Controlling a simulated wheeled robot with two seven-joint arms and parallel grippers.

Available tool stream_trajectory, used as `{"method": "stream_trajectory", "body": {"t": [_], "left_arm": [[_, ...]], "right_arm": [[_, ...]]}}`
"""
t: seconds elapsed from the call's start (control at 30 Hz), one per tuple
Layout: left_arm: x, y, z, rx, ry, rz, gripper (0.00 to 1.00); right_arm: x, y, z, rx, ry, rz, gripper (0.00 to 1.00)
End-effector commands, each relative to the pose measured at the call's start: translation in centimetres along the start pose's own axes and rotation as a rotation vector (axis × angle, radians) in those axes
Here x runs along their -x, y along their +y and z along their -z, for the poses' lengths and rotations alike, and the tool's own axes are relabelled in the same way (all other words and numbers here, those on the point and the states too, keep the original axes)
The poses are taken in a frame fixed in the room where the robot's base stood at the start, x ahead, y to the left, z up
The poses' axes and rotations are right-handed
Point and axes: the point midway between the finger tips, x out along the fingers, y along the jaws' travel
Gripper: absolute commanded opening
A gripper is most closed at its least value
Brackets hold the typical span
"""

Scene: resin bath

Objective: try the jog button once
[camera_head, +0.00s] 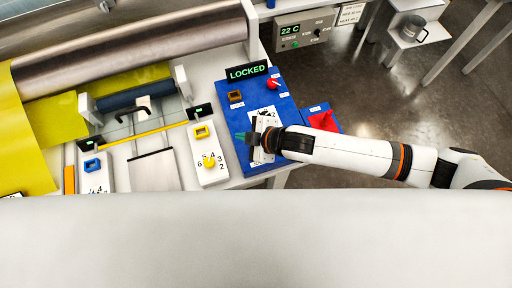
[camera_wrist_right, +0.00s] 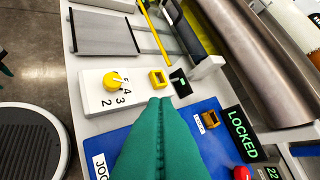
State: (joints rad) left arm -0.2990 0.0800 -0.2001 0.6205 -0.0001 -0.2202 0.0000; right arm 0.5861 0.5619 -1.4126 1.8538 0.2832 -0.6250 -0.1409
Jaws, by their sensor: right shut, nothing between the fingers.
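The blue control panel (camera_head: 228,118) lies on the machine's table and carries a display (camera_head: 247,72) reading LOCKED. My right gripper (camera_head: 247,138) is over the panel's lower part; its green fingers are shut and empty. In the right wrist view the fingers (camera_wrist_right: 162,135) fill the lower middle. A white label (camera_wrist_right: 101,166), partly cut off and starting "JO", shows beside them on the panel. I cannot make out the jog button; the gripper covers that part of the panel. Whether the fingertips touch the panel cannot be told. My left gripper is not in view.
On the panel are a brown square part (camera_head: 235,96) and a red knob (camera_head: 274,84). A red piece (camera_head: 323,121) sits to the right. A white plate with a yellow knob (camera_head: 209,161) lies left. A metal roller (camera_head: 130,45) is behind.

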Motion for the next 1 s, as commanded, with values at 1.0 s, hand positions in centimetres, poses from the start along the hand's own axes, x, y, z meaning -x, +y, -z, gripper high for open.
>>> {"method": "stream_trajectory", "body": {"t": [1.0], "left_arm": [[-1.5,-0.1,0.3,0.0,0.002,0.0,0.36]], "right_arm": [[0.2,0.8,4.8,0.16,0.025,-0.068,0.0]]}}
